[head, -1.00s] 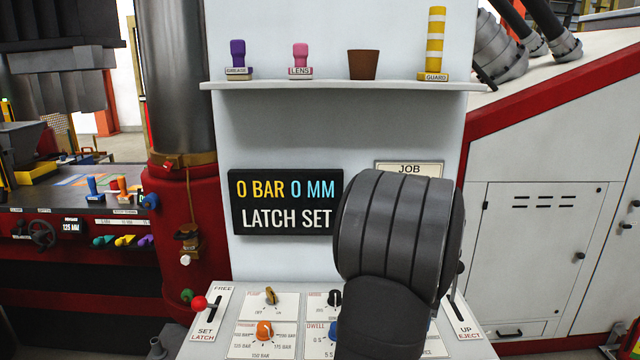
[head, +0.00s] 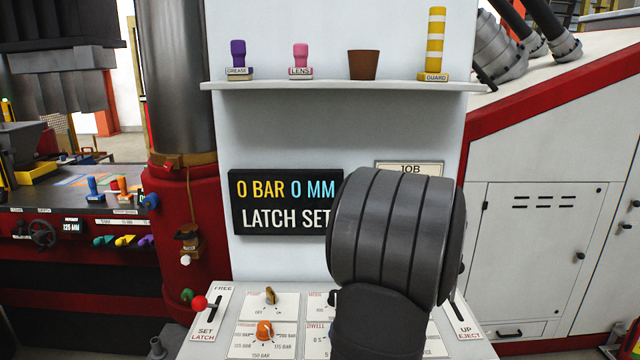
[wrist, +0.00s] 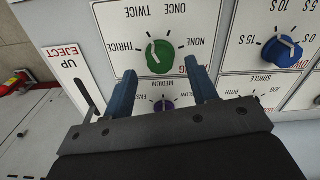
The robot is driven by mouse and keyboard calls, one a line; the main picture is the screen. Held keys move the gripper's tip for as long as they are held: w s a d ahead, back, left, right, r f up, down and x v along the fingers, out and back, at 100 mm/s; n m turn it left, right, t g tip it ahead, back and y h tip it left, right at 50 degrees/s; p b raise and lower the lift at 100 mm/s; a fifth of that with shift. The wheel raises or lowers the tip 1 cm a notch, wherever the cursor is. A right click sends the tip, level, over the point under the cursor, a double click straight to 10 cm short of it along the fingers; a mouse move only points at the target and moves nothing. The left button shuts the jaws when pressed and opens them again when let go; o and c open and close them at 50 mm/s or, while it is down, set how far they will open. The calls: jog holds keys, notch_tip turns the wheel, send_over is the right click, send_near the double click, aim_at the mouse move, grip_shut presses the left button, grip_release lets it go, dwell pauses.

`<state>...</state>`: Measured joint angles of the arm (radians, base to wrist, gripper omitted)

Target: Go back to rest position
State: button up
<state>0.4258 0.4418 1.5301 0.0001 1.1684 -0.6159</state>
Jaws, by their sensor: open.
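My gripper (wrist: 163,95) shows in the wrist view with its two blue-grey fingers apart and nothing between them. I cannot tell whether the fingers touch the panel. In the head view my dark arm hides the gripper and the right-middle part of the panel.
A display (head: 285,202) reads 0 BAR 0 MM, LATCH SET. An orange knob (head: 265,331) is nearby. A shelf (head: 340,86) above holds several small items. A blue knob (wrist: 282,51) shows in the wrist view.

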jog(key=shift+r, duration=1.6)
jog(key=shift+c, duration=0.4)
